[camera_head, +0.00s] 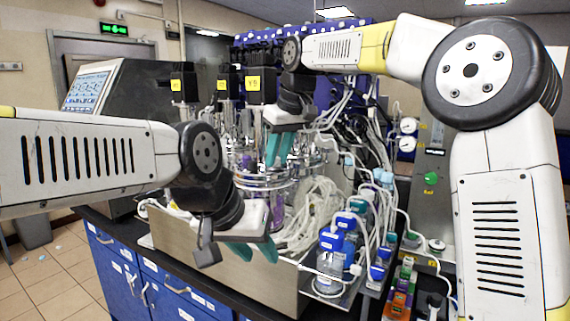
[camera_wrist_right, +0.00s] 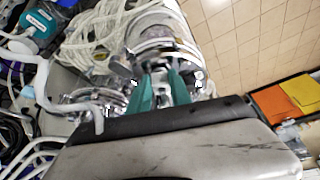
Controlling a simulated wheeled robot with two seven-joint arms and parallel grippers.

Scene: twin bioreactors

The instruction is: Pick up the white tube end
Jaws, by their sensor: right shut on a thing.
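My right gripper (camera_head: 280,150) points down over the metal vessel top in the middle of the head view. Its teal fingers also show in the right wrist view (camera_wrist_right: 164,86), shut on a small pale piece, apparently the white tube end; the fingers and clutter hide most of it. A white tube (camera_wrist_right: 42,82) curves in from the left in the wrist view, beside the fingers. My left gripper (camera_head: 253,251) is lower, in front of the metal tray's wall, with its teal fingers apart and nothing seen between them.
Glass-and-metal bioreactor vessels (camera_head: 262,182) stand behind the grippers. Coiled white tubing (camera_head: 312,215) and blue-capped bottles (camera_head: 330,262) crowd the right. A metal tray wall (camera_head: 215,258) runs along the bench above blue drawers (camera_head: 165,295). The floor at lower left is mostly clear.

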